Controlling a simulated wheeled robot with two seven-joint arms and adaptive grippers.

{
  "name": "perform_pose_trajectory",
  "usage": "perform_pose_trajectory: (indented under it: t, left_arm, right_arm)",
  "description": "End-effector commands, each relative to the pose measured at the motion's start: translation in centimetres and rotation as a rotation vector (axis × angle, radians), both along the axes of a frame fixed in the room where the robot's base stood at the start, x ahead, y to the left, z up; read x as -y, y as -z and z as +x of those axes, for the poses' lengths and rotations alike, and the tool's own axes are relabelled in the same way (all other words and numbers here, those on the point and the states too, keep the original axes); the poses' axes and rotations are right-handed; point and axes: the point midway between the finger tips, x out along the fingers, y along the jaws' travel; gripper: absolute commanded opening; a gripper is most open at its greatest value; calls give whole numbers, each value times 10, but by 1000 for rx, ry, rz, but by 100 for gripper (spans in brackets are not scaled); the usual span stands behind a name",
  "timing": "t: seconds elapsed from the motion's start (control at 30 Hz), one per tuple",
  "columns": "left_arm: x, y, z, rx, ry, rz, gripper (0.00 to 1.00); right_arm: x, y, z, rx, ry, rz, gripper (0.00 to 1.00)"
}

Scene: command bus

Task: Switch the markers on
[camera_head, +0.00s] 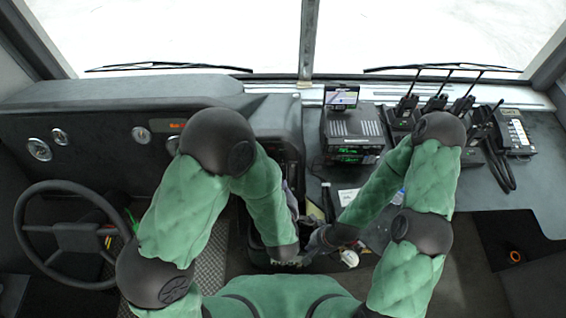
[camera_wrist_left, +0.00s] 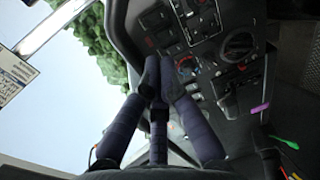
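The dashboard switch panel (camera_wrist_left: 205,50) fills the upper middle of the left wrist view, with several dark rocker switches (camera_wrist_left: 155,18), a red-and-blue knob (camera_wrist_left: 187,65) and a large round knob (camera_wrist_left: 238,45). The labels are too small to read, so I cannot tell which switch is for the markers. My left gripper (camera_wrist_left: 161,76) has its dark fingertips together just in front of the panel; contact cannot be judged. In the head view, my left gripper (camera_head: 290,200) is mostly behind my forearm. My right gripper (camera_head: 319,238) is low at the centre, its fingers unclear.
The steering wheel (camera_head: 75,235) is at the left. A radio unit (camera_head: 352,135) with a small screen (camera_head: 341,97) stands right of centre. Several handheld radios and a telephone handset (camera_head: 514,135) stand on the right desk. Coloured pieces, including a pink one (camera_wrist_left: 260,107), show beside the panel.

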Motion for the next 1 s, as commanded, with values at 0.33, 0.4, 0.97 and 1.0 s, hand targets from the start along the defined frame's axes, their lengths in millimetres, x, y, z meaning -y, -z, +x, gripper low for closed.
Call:
perform_pose_trajectory:
  t: [0.33,0.4,0.97,1.0]
  left_arm:
    - [0,0,1,3,-3,-3,0]
    - [0,1,3,2,-3,-3,0]
    - [-1,44,83,2,-5,-3,0]
    - [-1,47,89,2,-5,-3,0]
  right_arm:
    - [0,0,0,0,0,0,0]
    - [0,1,0,0,0,0,0]
    - [0,19,0,0,0,0,0]
    - [0,20,0,0,0,0,0]
